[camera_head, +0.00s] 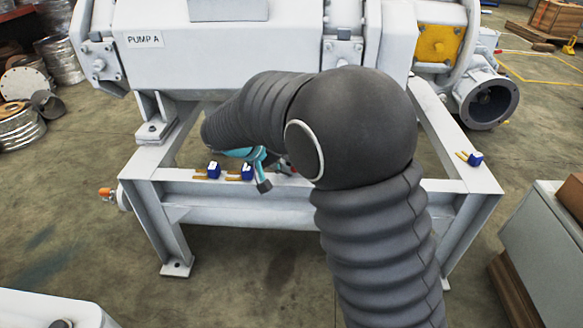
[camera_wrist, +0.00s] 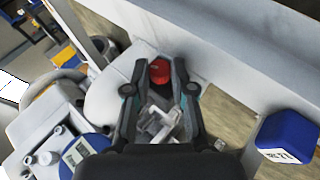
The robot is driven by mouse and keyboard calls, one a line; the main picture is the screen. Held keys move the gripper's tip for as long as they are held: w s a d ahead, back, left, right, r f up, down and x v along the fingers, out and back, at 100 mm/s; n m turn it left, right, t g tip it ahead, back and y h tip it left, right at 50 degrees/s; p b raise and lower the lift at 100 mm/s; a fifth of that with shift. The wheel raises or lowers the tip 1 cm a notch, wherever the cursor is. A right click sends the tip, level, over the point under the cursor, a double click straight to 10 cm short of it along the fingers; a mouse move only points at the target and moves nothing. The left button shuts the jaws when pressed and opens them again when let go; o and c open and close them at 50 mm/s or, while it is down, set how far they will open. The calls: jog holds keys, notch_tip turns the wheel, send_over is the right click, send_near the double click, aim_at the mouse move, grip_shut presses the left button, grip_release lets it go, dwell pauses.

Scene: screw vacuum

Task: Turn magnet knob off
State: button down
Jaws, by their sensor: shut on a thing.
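The red magnet knob (camera_wrist: 160,71) sits between the fingertips of my gripper (camera_wrist: 159,75) in the wrist view. The fingers are shut on it, one on each side, beside the pale metal frame. Which way the knob is turned cannot be made out. In the head view my gripper (camera_head: 262,178) shows only in part as teal and grey pieces at the frame's top beam, behind my dark arm. The fingertips and most of the knob are hidden there.
Blue blocks with orange prongs (camera_head: 213,170) (camera_head: 247,172) stand on the white frame beam (camera_head: 225,203), close to my gripper; another (camera_head: 475,158) is at the right. The wrist view shows a blue block (camera_wrist: 288,138) at right. The PUMP A housing (camera_head: 200,38) overhangs the beam.

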jog(key=shift+a+f+h, duration=0.1)
jog(key=shift+h, duration=0.4)
jog(key=c, duration=1)
grip_release()
jog(key=shift+v, duration=4)
